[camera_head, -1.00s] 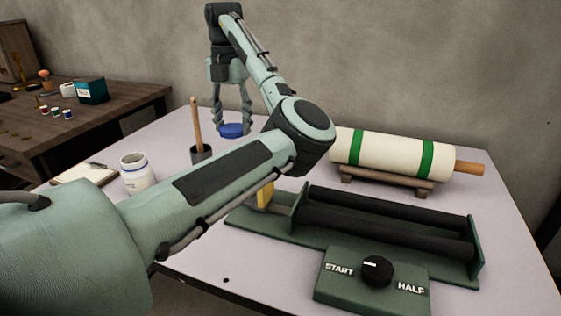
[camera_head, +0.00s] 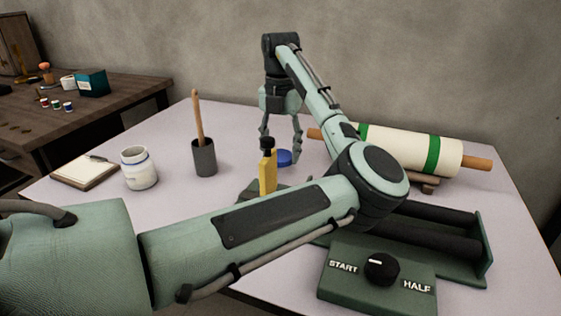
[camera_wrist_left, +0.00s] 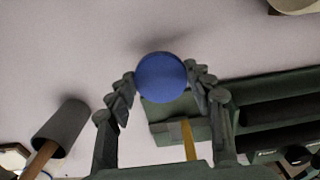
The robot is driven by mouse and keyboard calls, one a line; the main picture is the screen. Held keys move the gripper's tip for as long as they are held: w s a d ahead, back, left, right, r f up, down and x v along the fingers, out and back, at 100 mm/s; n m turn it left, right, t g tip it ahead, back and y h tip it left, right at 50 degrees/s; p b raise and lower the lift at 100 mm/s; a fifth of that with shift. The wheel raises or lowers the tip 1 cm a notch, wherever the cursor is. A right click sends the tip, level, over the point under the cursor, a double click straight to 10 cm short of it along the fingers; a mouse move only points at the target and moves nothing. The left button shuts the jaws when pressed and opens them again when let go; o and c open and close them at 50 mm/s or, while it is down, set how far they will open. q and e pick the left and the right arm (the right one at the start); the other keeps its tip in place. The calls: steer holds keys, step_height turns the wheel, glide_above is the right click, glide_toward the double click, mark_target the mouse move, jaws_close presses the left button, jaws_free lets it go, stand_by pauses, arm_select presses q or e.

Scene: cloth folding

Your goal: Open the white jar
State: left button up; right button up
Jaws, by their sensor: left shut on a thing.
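The white jar (camera_head: 139,170) with a blue band stands upright at the left of the table. Its mouth is uncovered. A round blue lid (camera_head: 284,157) is apart from the jar, near the middle of the table. My left gripper (camera_head: 282,150) is shut on the lid, well to the right of the jar. In the left wrist view the lid (camera_wrist_left: 160,77) sits between the two fingertips. I cannot tell whether the lid touches the table. My right gripper is not in view.
A grey cup (camera_head: 204,158) with a wooden stick stands right of the jar. A notepad (camera_head: 86,172) lies left of it. A white roll (camera_head: 398,149) lies behind.

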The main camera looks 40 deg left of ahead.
mark_target(281, 154)
arm_select(q)
step_height(281, 154, down, 3)
steer(key=shift+r, duration=0.1)
steer(key=shift+f, duration=0.35)
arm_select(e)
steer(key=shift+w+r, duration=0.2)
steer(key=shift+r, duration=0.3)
arm_select(q)
steer(key=shift+f, duration=0.1)
steer(key=o, duration=1.3)
steer(key=shift+f, duration=0.1)
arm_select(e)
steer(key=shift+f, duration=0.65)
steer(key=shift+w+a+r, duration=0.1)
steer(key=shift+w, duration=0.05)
